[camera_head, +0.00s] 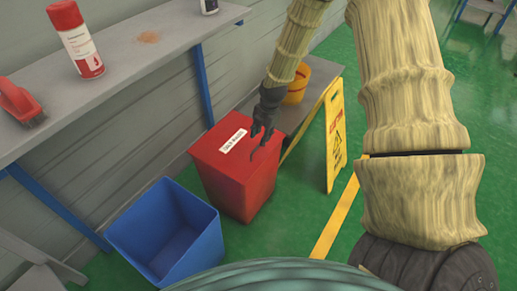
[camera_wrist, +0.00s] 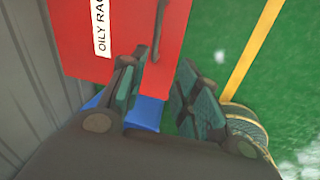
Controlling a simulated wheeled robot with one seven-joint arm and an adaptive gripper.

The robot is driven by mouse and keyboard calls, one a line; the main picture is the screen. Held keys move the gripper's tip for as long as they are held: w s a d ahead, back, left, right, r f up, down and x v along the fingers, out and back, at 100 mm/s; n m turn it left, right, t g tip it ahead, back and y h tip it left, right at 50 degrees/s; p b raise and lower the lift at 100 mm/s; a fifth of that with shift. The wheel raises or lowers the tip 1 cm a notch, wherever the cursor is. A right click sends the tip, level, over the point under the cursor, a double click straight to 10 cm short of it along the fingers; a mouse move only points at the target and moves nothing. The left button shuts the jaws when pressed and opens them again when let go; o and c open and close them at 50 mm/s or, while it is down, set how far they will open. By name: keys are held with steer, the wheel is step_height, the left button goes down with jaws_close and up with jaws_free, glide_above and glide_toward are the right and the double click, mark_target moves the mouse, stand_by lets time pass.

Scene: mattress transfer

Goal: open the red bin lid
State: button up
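The red bin (camera_head: 238,183) stands on the green floor with its flat lid (camera_head: 212,146) closed. A white label (camera_head: 233,141) lies on the lid; in the wrist view, part of it (camera_wrist: 101,28) reads "OILY RAG". A thin curved handle (camera_wrist: 158,28) shows on the lid in the wrist view. My gripper (camera_head: 262,131) is over the right part of the lid, pointing down. In the wrist view its two fingers (camera_wrist: 158,88) are apart, with a red edge of the bin showing between them. I cannot tell whether either finger touches it.
An open blue bin (camera_head: 168,232) stands in front of the red bin, to its left. A yellow caution sign (camera_head: 335,137) stands to the right. A grey shelf (camera_head: 130,52) holds a spray can (camera_head: 76,40) and a red brush (camera_head: 19,101). A yellow bucket (camera_head: 297,86) is behind.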

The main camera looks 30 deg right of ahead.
mark_target(258, 146)
steer(key=shift+n, duration=0.7)
steer(key=shift+w+d+f+b, duration=0.2)
steer(key=shift+w+f, duration=0.35)
steer(key=shift+f, duration=1)
steer(key=shift+w+d+f+b, duration=0.1)
steer(key=shift+w+f+b, duration=0.35)
steer(key=shift+f, duration=1.1)
steer(key=shift+w+d+f+b, duration=0.15)
steer(key=shift+w+f, duration=0.55)
steer(key=shift+f, duration=0.85)
jaws_close()
